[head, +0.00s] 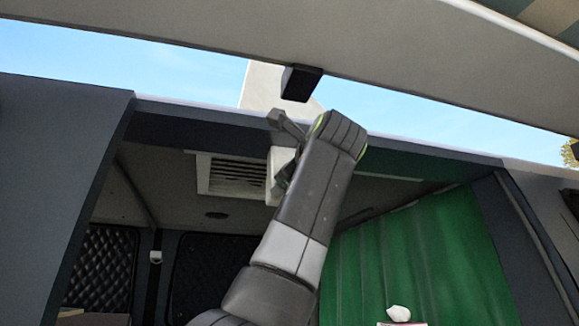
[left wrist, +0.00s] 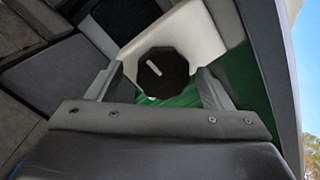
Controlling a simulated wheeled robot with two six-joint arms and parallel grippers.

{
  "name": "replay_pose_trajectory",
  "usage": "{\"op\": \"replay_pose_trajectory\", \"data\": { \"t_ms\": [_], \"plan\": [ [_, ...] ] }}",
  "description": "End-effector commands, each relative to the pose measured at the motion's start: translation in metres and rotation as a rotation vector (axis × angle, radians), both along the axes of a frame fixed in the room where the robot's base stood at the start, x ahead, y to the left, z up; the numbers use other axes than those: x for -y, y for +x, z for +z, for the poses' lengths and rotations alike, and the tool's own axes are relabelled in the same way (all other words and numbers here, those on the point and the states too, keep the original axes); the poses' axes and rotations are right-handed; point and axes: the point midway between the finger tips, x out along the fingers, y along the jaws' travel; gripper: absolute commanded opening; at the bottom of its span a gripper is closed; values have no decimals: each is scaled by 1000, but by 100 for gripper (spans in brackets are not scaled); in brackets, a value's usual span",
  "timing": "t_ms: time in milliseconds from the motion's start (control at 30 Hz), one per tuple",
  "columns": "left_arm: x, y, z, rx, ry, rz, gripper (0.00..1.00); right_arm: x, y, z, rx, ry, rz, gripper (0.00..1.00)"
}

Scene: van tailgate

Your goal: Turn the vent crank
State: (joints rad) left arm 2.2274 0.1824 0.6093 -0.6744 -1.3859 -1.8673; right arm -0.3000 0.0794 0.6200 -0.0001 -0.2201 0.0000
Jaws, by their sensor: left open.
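The vent crank (left wrist: 162,73) is a dark, many-sided knob with a white bar mark, set on a pale housing (left wrist: 192,30) in the left wrist view. My left gripper (left wrist: 160,80) is open, with one finger on each side of the knob in that picture. I cannot tell whether the fingers touch it. In the head view my left gripper (head: 279,152) is raised beside the pale housing (head: 279,168), next to the slatted vent (head: 232,177) under the van roof. The knob itself is hidden there. My right gripper is in neither view.
The raised tailgate (head: 400,65) hangs overhead with a dark block (head: 300,82) on its underside. The van's roof edge (head: 200,107) runs close to my gripper. A green curtain (head: 410,260) hangs at the right. A white tissue (head: 398,313) shows at the bottom.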

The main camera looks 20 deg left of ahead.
Motion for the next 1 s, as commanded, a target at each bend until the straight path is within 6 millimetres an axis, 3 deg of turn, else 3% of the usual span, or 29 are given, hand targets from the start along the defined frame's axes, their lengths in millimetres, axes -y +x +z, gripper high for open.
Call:
{"op": "replay_pose_trajectory", "data": {
  "t_ms": [167,700,1000],
  "plan": [
    [15,-21,-6,6,2,-3,74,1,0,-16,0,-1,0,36],
    [81,-123,-21,2,-1,-1,74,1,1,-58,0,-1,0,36],
    [94,-142,-22,-2,-1,-1,74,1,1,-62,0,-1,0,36]
  ]
}}
